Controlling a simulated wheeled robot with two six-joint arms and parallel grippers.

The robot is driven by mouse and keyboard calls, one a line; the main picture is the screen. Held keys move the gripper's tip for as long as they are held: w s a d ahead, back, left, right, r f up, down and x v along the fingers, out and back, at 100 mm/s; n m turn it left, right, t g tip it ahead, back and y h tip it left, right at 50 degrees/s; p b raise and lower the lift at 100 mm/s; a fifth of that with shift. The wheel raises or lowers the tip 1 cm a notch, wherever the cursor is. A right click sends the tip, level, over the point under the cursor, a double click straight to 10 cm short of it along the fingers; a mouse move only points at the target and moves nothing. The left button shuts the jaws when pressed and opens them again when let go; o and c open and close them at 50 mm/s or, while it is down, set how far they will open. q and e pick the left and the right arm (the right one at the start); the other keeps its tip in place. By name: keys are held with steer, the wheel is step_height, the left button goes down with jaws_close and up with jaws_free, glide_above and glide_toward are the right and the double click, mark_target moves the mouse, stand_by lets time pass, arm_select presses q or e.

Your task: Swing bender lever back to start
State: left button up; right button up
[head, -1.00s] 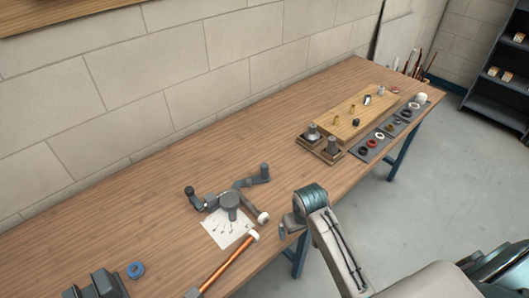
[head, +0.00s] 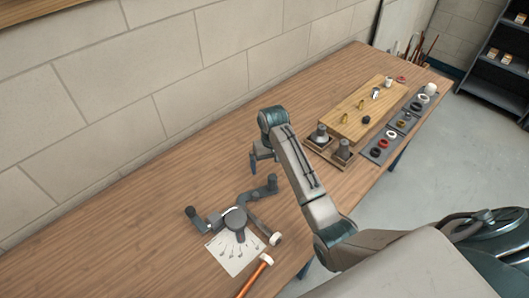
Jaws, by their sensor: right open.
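The dark grey pipe bender (head: 235,218) stands on the workbench (head: 130,235), with a round hub in its middle. One dark arm with an upright grip (head: 192,213) reaches left. Another dark arm with an upright knob (head: 272,182) reaches to the upper right. A bar with a white end (head: 275,238) points to the lower right. I cannot tell for sure which arm is the lever. My right gripper (head: 254,163) hangs open and empty above the bench, just beyond the upper-right knob in the picture and apart from it. My left gripper is out of view.
A copper pipe (head: 254,277) lies at the bench's near edge. A paper sheet with markings (head: 232,254) is under the bender. A wooden board (head: 360,110) with fittings and a dark tray of rings (head: 383,147) stand to the right. The left bench is clear.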

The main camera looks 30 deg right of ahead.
mark_target(273, 176)
steer(key=shift+s+f, duration=0.7)
steer(key=shift+f, duration=0.35)
steer(key=f, duration=0.4)
steer(key=shift+w+f, duration=0.1)
steer(key=shift+w, duration=0.15)
steer(key=shift+f, duration=0.5)
steer(key=c, duration=1.4)
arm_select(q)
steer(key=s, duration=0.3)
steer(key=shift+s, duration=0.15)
arm_select(e)
steer(key=shift+w+a, duration=0.1)
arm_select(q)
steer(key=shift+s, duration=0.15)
arm_select(e)
steer(key=shift+w+a+n, duration=0.3)
steer(key=shift+w+n, duration=0.15)
steer(key=shift+w, duration=0.15)
steer(key=shift+w+a+n, duration=0.3)
steer(key=shift+w+n, duration=0.15)
steer(key=shift+w, duration=0.1)
